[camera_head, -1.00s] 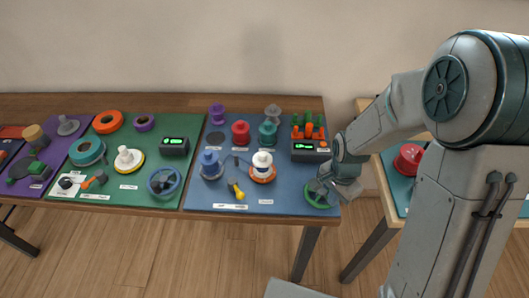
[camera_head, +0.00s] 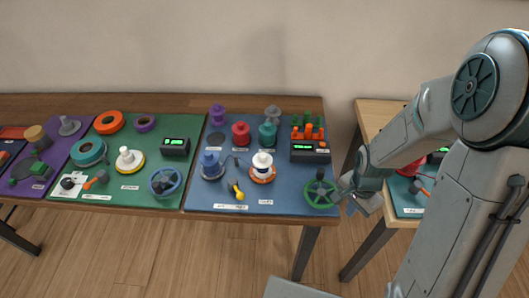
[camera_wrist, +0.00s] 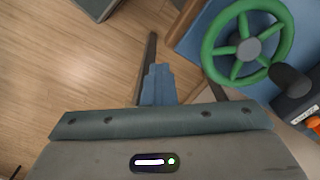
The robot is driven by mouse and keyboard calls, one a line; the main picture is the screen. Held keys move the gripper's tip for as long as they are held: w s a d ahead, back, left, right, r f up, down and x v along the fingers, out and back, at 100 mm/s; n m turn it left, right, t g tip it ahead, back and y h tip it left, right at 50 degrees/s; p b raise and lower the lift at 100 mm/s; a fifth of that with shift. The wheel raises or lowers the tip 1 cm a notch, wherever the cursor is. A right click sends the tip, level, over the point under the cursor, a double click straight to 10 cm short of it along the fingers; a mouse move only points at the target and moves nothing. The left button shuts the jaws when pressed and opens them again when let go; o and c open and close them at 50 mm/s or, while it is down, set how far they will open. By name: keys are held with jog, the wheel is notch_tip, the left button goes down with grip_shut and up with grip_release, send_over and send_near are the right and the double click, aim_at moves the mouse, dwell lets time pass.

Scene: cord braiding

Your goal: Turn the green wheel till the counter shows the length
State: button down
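The green wheel (camera_head: 321,194) lies at the front right corner of the blue mat. It has spokes, a grey hub and a dark knob (camera_wrist: 290,80) on its rim. It also shows at the upper right of the wrist view (camera_wrist: 210,45). A dark counter box (camera_head: 311,154) stands behind it with a small lit display, too small to read. The box shows partly at the wrist view's right edge. My gripper (camera_head: 361,207) is just right of the wheel, apart from it, beyond the table edge. Its fingers (camera_wrist: 158,85) appear together and empty.
Orange and green pegs (camera_head: 308,130) stand behind the counter. A wooden side table (camera_head: 374,115) stands to the right across a gap of bare floor.

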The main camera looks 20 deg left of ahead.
jog(key=shift+s+d, duration=0.3)
jog(key=shift+s, duration=0.25)
jog(key=c, duration=1.7)
grip_release()
notch_tip(320, 180, up, 14)
jog(key=s+d+r+n+t, duration=0.3)
jog(key=s+d+r+n, duration=0.2)
jog(key=s, duration=0.5)
jog(key=r+n, duration=0.2)
jog(key=shift+d+n, duration=0.35)
jog(key=shift+n, duration=0.05)
